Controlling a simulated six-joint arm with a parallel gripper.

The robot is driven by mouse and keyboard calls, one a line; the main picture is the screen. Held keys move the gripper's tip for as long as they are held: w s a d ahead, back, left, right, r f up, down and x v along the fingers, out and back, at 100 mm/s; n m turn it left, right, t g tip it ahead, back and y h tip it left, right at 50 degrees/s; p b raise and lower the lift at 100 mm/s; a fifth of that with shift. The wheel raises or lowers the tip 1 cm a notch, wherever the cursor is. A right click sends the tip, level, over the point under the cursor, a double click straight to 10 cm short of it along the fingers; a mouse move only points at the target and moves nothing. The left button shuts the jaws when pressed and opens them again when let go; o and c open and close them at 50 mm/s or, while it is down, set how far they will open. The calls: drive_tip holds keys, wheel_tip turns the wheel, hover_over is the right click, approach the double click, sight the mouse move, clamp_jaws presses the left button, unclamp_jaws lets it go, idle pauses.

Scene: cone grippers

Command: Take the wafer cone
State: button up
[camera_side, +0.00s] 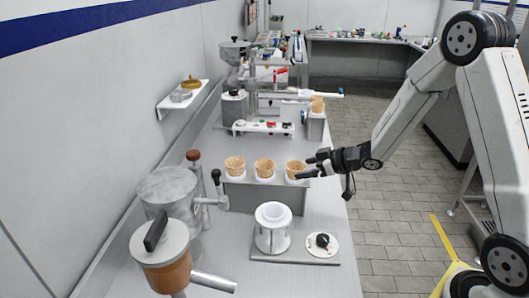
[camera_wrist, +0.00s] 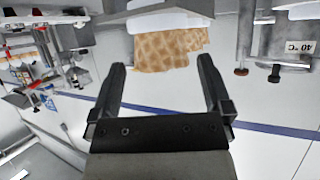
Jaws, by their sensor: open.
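Several wafer cones stand in a row in a grey holder (camera_side: 265,195) on the counter in the side view: a left cone (camera_side: 235,164), a middle cone (camera_side: 265,167) and a right cone (camera_side: 296,168). My gripper (camera_side: 312,167) is at the right end of the row, level with the right cone, its fingers pointing left. In the wrist view my gripper (camera_wrist: 162,75) is open, and a tan wafer cone (camera_wrist: 160,48) shows just beyond and between the fingertips. The picture is turned over there. I cannot tell whether a finger touches the cone.
A white stand (camera_side: 272,228) with a ring and a black knob (camera_side: 322,241) are in front of the holder. Grey machines (camera_side: 168,190) stand to the left. More cones (camera_side: 317,104) stand farther back.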

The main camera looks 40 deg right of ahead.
sight(296, 170)
drive_tip(key=shift+x, duration=2.15)
drive_tip(key=shift+c, duration=0.2)
drive_tip(key=c, duration=0.5)
